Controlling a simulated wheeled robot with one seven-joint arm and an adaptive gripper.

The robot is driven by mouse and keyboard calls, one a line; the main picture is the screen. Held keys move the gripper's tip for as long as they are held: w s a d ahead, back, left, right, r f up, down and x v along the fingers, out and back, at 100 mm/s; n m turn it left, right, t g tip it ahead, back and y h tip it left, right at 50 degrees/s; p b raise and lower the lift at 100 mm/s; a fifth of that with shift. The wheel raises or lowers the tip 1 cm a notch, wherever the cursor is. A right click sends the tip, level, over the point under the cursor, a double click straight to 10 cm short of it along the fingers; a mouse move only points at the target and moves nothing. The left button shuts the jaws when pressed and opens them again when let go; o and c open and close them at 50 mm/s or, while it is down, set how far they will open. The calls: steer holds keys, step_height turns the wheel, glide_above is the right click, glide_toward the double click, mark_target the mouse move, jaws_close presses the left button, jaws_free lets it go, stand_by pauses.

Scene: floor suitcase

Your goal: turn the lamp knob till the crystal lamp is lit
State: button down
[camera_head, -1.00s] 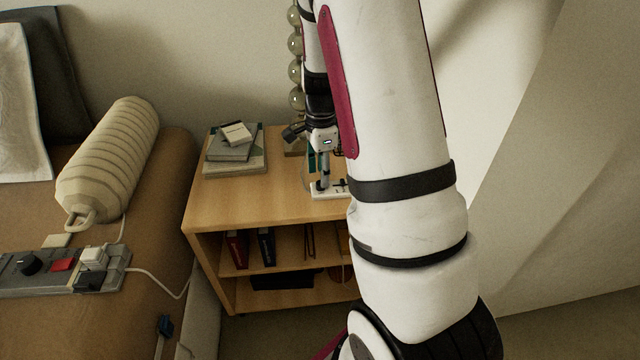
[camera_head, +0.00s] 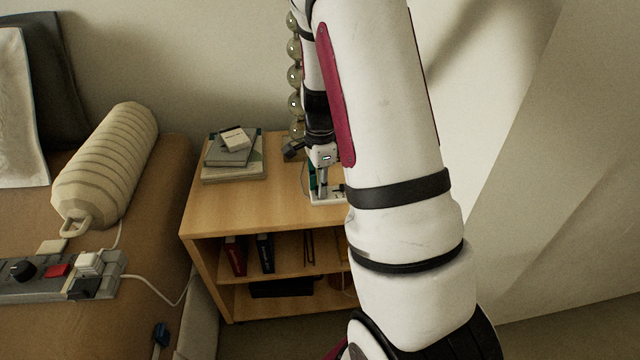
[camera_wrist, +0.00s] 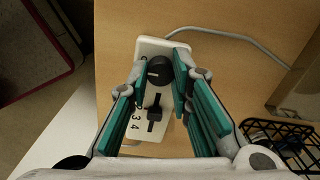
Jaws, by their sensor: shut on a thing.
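The lamp knob (camera_wrist: 159,70) is a round black dial at the far end of a white control box (camera_wrist: 150,47), with a black slider (camera_wrist: 155,113) and printed numbers nearer the wrist. My gripper (camera_wrist: 160,73) points down with its green-lined fingers on both sides of the knob, shut on it. In the head view my gripper (camera_head: 323,182) is over the white box on the wooden cabinet, and my arm hides much of it. The crystal lamp (camera_head: 294,76) is a stack of greenish glass balls behind my arm, partly hidden. I see no clear glow in it.
The wooden cabinet (camera_head: 230,212) carries stacked books (camera_head: 234,155) at its left. A grey cable (camera_wrist: 230,35) runs from the box. A black wire basket (camera_wrist: 285,140) stands at the right in the wrist view. A bed with a power strip (camera_head: 60,280) is on the left.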

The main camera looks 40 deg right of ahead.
steer(key=n+p, duration=0.1)
steer(key=n, duration=0.3)
steer(key=shift+r+n, duration=0.1)
steer(key=shift+n, duration=0.2)
steer(key=n+p, duration=0.1)
steer(key=n, duration=0.3)
steer(key=shift+n, duration=0.3)
steer(key=n+p, duration=0.1)
steer(key=n, duration=0.3)
steer(key=shift+n, duration=0.3)
steer(key=shift+n+p, duration=0.55)
steer(key=shift+n, duration=1.55)
steer(key=c, duration=1.4)
jaws_free()
